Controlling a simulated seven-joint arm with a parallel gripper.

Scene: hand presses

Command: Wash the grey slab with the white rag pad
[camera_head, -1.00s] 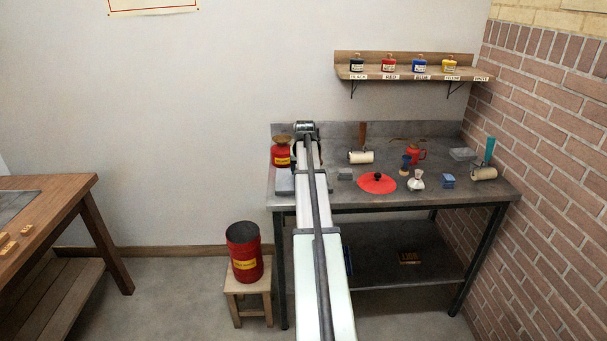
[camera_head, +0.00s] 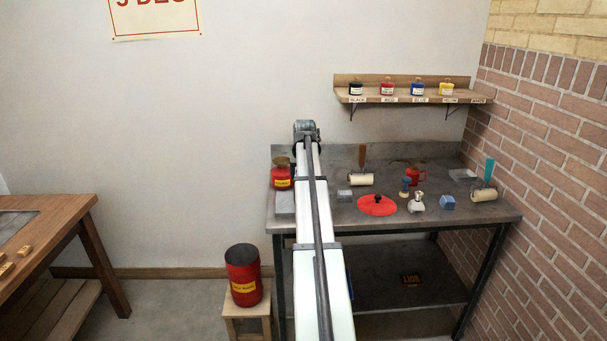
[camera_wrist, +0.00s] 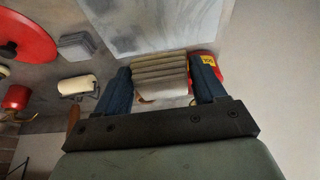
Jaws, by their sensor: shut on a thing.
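The grey slab (camera_head: 284,202) lies on the bench at its left end, partly hidden by my arm. In the wrist view the slab (camera_wrist: 150,22) is a pale, faintly mottled plate just past my fingertips. My gripper (camera_wrist: 161,66) has its two blue fingers closed on the white rag pad (camera_wrist: 160,80), a whitish, ribbed, folded block. The pad overlaps the slab's near edge in that view; I cannot tell whether they touch. In the head view the pad and fingers are hidden behind my arm.
A red tin (camera_head: 281,177) stands close behind the slab. A red lid (camera_head: 377,206), a grey block (camera_head: 344,195), a roller (camera_head: 361,180) and a white-bodied item (camera_head: 416,203) stand to the right. A red bin (camera_head: 243,277) sits on a stool left of the bench.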

